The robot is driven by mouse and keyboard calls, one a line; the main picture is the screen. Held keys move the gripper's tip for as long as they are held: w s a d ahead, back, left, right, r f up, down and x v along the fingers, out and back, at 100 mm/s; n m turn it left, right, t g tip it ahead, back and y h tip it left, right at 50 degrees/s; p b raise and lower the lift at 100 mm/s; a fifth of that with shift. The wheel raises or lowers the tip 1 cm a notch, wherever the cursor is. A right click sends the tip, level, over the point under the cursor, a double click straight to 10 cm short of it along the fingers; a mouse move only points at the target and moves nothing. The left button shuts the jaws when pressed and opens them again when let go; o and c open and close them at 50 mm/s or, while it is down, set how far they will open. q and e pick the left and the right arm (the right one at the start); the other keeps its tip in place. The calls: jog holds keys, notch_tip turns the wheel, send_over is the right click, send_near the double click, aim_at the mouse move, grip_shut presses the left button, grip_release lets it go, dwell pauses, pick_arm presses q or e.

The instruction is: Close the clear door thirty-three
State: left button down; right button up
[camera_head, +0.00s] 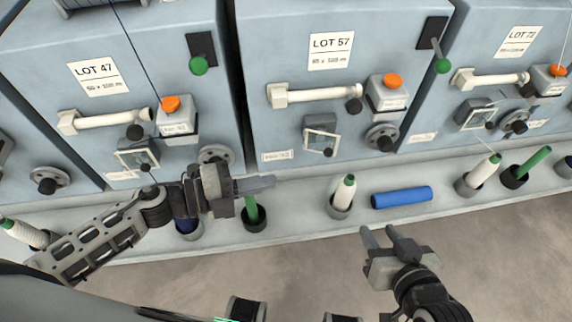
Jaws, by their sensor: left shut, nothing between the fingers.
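Small clear doors in pale frames show on the machine fronts: one on the LOT 57 machine (321,141), one on the LOT 47 machine (137,159) and one on the LOT 72 machine (476,118). I cannot read the number thirty-three on any of them, and cannot tell how far each stands open. My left gripper (266,183) is shut and empty, its fingers pointing right, below and left of the LOT 57 door and apart from it. My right gripper (379,233) is open and empty, lower right, in front of the ledge.
A grey ledge (300,222) runs below the machines. It bears a blue roll (402,197), a white spool (342,194) and a green rod in a black cup (251,213). Knobs and white handles stick out from the machines. The floor in front is clear.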

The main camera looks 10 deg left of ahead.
aim_at(320, 147)
pick_arm(q)
jog(key=w+a+x, duration=0.1)
jog(key=w+x, duration=0.1)
jog(key=x, duration=1)
jog(key=shift+w+a, duration=0.2)
jog(key=shift+w, duration=0.1)
